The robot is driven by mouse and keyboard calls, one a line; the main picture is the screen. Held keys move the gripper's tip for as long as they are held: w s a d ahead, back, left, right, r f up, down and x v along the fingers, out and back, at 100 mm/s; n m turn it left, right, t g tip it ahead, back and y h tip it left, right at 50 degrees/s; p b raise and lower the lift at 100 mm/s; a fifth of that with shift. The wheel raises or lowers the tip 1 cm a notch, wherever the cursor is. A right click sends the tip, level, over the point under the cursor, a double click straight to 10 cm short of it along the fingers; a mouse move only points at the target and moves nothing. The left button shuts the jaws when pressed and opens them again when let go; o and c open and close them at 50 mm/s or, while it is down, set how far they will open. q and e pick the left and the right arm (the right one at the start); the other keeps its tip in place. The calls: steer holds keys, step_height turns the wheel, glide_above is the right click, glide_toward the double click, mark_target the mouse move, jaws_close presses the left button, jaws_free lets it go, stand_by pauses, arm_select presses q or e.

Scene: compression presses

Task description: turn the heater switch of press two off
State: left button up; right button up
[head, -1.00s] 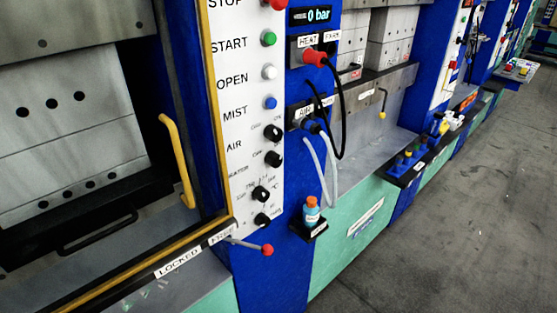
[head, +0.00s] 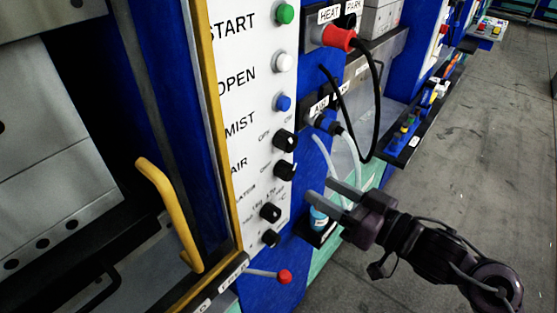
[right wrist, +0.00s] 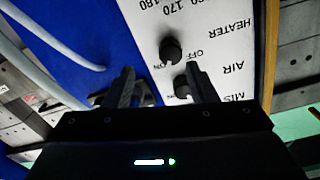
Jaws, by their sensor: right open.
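A white control panel (head: 245,130) fills the middle of the head view. The heater switch (head: 284,170) is a black round knob below the similar air knob (head: 284,140); which way it points is too small to tell. My right gripper (head: 320,189) is open and empty, right of the heater switch and apart from it. In the right wrist view the panel is upside down. The heater switch (right wrist: 170,50) shows with OFF and ON marks beyond the open fingers, and the air knob (right wrist: 180,87) is partly hidden by one finger. My left gripper is not in view.
Below are two more black knobs (head: 270,212) and a red-tipped lever (head: 284,276). A red plug (head: 338,38) with a black cable and pale hoses (head: 352,150) hang right of the panel. A blue bottle (head: 318,220) stands on a small shelf beneath the gripper. A yellow handle (head: 170,215) is at left.

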mark_target(292, 173)
steer(key=w+a, duration=0.1)
steer(key=a, duration=0.1)
steer(key=w+a+r+p, duration=0.1)
steer(key=a, duration=0.1)
steer(key=w+a+p, duration=0.1)
steer(key=a, duration=0.1)
steer(key=shift+r, duration=0.15)
steer(key=shift+w+a, duration=0.25)
steer(key=shift+c, duration=0.3)
